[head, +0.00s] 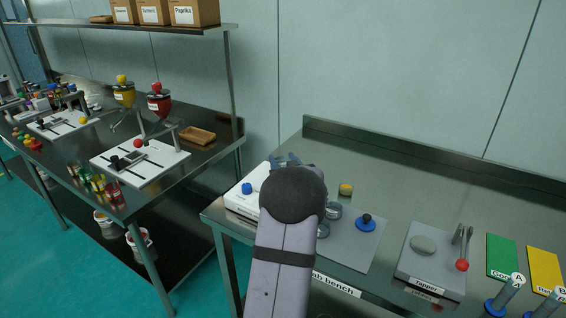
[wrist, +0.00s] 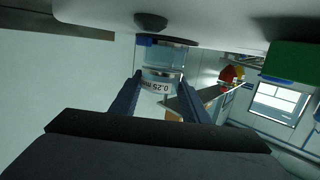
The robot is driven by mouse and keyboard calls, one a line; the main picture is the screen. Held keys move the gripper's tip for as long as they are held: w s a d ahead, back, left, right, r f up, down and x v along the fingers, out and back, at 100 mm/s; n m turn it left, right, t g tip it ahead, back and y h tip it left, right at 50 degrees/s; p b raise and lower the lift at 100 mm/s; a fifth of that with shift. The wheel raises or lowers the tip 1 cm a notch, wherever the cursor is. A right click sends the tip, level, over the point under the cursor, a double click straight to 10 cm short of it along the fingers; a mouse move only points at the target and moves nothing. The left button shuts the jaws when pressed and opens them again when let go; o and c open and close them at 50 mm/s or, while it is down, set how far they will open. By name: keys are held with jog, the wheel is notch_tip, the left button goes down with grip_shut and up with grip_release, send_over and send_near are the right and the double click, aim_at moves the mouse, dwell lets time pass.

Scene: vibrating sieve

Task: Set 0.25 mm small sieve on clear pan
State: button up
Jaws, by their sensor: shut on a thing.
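In the wrist view my gripper (wrist: 161,82) is shut on a small clear-walled ring, the small sieve (wrist: 159,75), whose label reads 0.25 mm. In the head view only blue-grey parts of my gripper (head: 285,161) show past my arm, which hides the sieve, above the white machine at the left of the bench. A second clear round piece (wrist: 175,54) shows just beyond the sieve in the wrist view; I cannot tell if they touch. Clear round vessels (head: 333,210) stand right of my arm in the head view; I cannot tell which is the pan.
The white machine (head: 240,207) has a blue knob (head: 247,188). A blue disc with a dark knob (head: 366,224) and a yellow-topped piece (head: 345,189) are to the right. The tapper (head: 430,275) stands farther right, beside green (head: 502,255) and yellow (head: 544,268) mats. The bench's back right is clear.

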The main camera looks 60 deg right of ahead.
jog(key=shift+f, duration=0.2)
jog(key=shift+f, duration=0.15)
jog(key=o, duration=1)
jog(key=shift+o, duration=0.2)
jog(key=shift+r, duration=0.2)
jog(key=b+v, duration=0.1)
jog(key=v, duration=1.1)
jog(key=shift+f+b, duration=0.15)
jog(key=shift+b, duration=0.2)
